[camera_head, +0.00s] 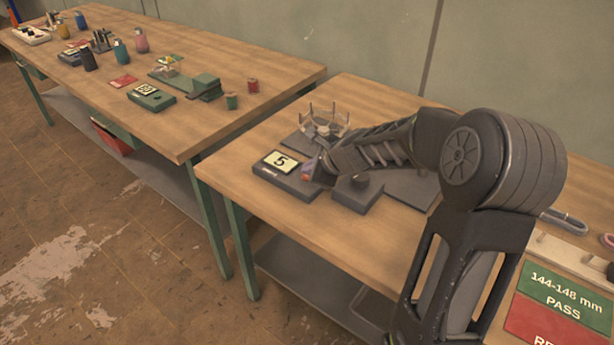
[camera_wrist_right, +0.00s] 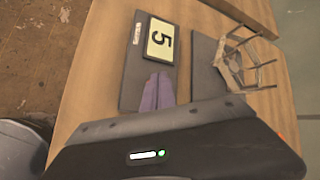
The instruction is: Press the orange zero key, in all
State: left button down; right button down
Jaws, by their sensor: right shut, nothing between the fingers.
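A dark box (camera_head: 285,189) with a pale display reading 5 (camera_head: 281,161) lies near the left end of the nearer bench. The box (camera_wrist_right: 133,70) and its display (camera_wrist_right: 160,39) also show in the right wrist view. My right gripper (camera_head: 308,171) reaches down to the right end of this box. Its purple fingers (camera_wrist_right: 157,92) are shut, with nothing between them, over the box's face below the display. I cannot tell whether they touch it. I cannot make out the orange zero key clearly; the fingers and my arm cover that part. My left gripper is out of view.
A wire-like stand (camera_head: 325,122) on a dark plate is behind. Green and red signs (camera_head: 563,293) lie at the right front. The farther bench (camera_head: 200,130) holds bottles and another display box (camera_head: 151,97).

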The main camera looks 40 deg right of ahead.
jog(key=shift+f+b, duration=0.3)
jog(key=shift+f, duration=0.05)
dwell(0.5)
jog(key=shift+r+p, duration=0.85)
jog(key=shift+r, duration=0.05)
notch_tip(320, 180, up, 5)
jog(key=p, duration=0.5)
dwell(0.7)
